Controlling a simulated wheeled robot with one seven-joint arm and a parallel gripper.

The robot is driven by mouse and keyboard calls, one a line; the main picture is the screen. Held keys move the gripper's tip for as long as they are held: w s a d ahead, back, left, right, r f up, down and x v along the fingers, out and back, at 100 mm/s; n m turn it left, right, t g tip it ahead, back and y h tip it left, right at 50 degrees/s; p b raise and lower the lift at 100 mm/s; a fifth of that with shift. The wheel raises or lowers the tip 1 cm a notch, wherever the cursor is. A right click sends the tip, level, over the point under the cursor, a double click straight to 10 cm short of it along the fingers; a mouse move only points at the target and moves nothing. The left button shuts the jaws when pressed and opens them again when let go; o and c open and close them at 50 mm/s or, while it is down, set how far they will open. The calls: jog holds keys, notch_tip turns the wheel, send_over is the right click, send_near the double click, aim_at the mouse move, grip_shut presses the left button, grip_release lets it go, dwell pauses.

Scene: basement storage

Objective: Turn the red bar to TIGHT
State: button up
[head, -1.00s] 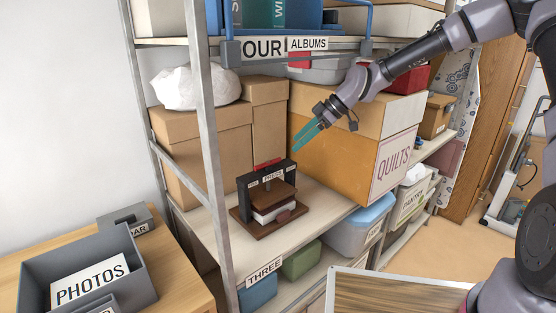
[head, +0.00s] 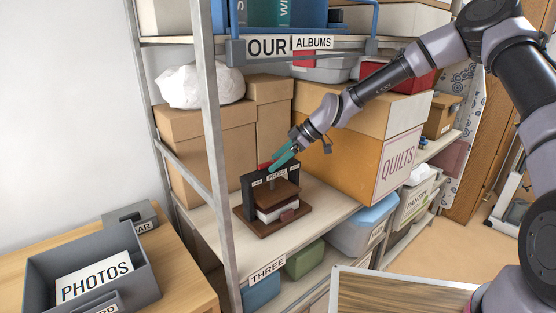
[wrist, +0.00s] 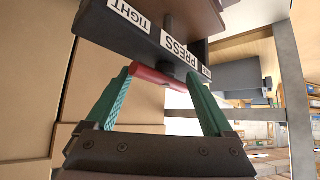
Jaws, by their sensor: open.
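The small press (head: 250,200) stands on the middle shelf, with a dark frame, brown wooden plates and a white block between them. Its red bar (head: 264,166) sits on top of the frame, partly hidden by my gripper (head: 279,160). In the wrist view my gripper (wrist: 158,78) is open, its green fingers on either side of the red bar (wrist: 157,77), one near each end. Whether they touch it I cannot tell. The frame's labels read TIGHT (wrist: 130,15) and PRESS (wrist: 180,48); a third label (wrist: 206,72) is too small to read.
Cardboard boxes (head: 205,140) stand behind the press, and the large QUILTS box (head: 345,150) is to its right. A metal shelf post (head: 212,150) rises at its left. The upper shelf (head: 190,41) is above. A PHOTOS tray (head: 140,265) sits on the wooden table at left.

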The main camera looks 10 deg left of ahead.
jog(key=shift+c, duration=0.4)
grip_shut()
jog(key=shift+w, duration=0.1)
